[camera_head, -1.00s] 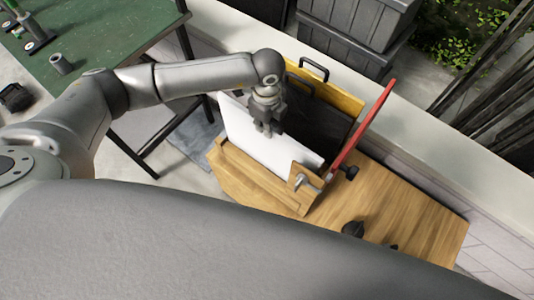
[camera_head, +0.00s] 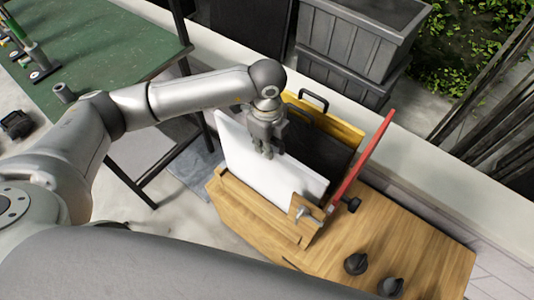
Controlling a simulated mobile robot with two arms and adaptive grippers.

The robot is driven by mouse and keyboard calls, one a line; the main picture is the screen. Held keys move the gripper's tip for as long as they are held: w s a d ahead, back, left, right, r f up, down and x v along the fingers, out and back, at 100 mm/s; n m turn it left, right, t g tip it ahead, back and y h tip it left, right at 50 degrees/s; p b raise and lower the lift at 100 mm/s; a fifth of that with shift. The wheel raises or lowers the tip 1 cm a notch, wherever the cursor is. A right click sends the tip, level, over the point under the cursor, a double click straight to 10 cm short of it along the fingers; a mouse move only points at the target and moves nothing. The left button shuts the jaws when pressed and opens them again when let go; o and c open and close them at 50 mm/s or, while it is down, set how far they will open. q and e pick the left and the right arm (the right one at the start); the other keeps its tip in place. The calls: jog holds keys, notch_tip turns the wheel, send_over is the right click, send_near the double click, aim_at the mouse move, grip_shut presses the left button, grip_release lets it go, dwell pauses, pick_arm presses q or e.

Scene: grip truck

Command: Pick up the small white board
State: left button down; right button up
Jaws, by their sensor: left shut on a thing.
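The small white board (camera_head: 250,160) stands on edge, tilted, in a wooden holder (camera_head: 262,208) on a wooden bench top. My left gripper (camera_head: 267,154) comes down from above and is shut on the white board at its upper edge. The board's lower edge is hidden behind the holder's front wall. My right gripper is not in view.
Dark knobs (camera_head: 356,263) sit on the bench at the front right. Grey crates (camera_head: 350,45) stand behind. A green table (camera_head: 100,50) is at left.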

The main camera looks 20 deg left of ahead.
pick_arm(q)
notch_tip(320, 180, up, 13)
jog(key=shift+f+b, duration=0.1)
jog(key=shift+b, duration=1.05)
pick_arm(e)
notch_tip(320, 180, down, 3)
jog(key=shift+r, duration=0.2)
